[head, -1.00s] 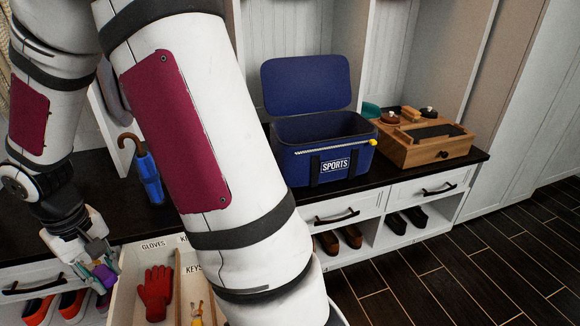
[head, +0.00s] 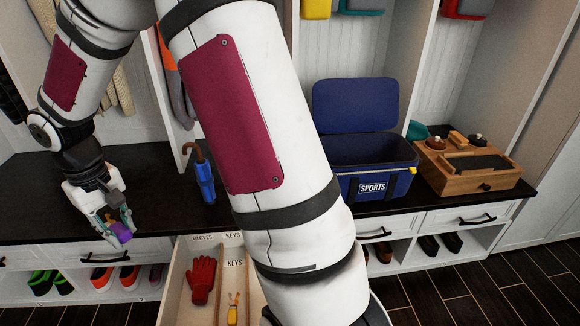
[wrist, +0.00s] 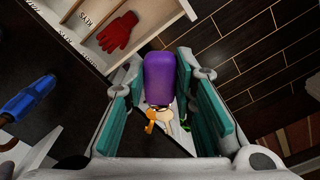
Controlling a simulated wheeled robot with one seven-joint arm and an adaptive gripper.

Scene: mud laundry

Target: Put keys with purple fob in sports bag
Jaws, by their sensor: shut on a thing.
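The keys with the purple fob (wrist: 160,78) are between the teal pads of my gripper (wrist: 158,90) in the wrist view. The purple fob is held and the keys (wrist: 158,121) hang by it. In the head view my gripper (head: 120,228) is at the left, above the front edge of the dark bench top, with the purple fob (head: 122,232) at its tips. The blue sports bag (head: 372,160) stands on the bench at the right, far from my gripper. Its lid (head: 355,105) is raised and its top is open. Its label reads SPORTS.
An open drawer (head: 172,290) marked GLOVES and KEYS holds a red glove (head: 202,280) and a yellow-tagged item (head: 233,308). A wooden box (head: 465,175) sits right of the bag. My arm link crosses the middle.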

